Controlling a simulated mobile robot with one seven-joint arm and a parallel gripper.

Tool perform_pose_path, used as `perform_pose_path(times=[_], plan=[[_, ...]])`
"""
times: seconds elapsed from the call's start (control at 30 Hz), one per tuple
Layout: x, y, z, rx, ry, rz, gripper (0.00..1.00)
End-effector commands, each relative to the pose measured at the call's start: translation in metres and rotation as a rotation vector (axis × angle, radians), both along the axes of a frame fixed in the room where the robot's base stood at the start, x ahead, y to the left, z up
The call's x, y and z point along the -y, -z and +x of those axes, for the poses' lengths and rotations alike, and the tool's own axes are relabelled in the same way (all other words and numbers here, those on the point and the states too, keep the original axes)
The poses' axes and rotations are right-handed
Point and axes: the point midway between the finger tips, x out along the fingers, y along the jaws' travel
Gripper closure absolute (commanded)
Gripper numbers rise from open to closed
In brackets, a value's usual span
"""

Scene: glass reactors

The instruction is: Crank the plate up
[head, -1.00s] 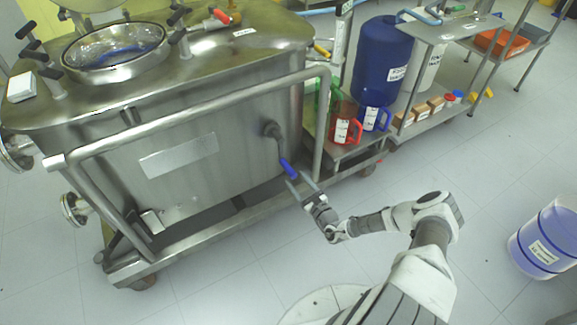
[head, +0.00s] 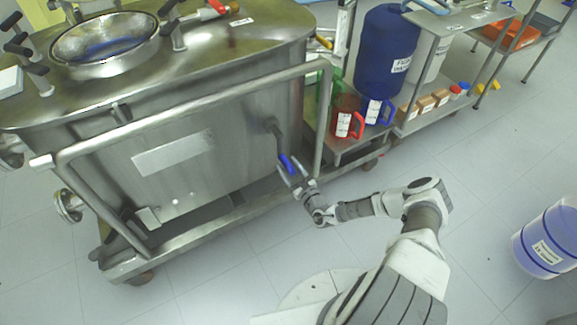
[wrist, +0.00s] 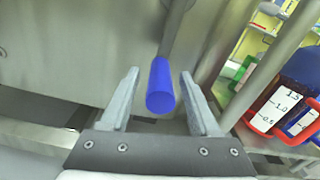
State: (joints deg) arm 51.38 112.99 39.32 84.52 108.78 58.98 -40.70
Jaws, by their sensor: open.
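The crank is a metal arm with a blue handle (head: 286,164) on the front wall of the steel reactor (head: 225,150). The crank arm hangs down from its hub, and the blue handle points out toward me. In the wrist view the blue handle (wrist: 160,88) lies between the two fingers, with a gap on each side. My gripper (head: 292,172) is open around the handle; it also shows in the wrist view (wrist: 160,97). I cannot make out the plate that the task names.
A steel rail (head: 190,112) runs across the reactor's front, with an upright right of the crank. A blue-white barrel (head: 548,240) stands far right on clear floor.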

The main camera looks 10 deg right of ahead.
Motion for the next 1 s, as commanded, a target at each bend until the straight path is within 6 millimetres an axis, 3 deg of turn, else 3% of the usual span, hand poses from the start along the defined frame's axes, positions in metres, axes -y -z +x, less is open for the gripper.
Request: perform_pose_path(times=[0.1,0.43,1.0], plan=[[0.0,0.0,0.0,0.0,0.0,0.0,0.39],[0.0,0.0,-0.0001,0.0,0.0,0.0,0.98],[-0.0001,0.0,-0.0001,0.0,-0.001,0.0,1.0]])
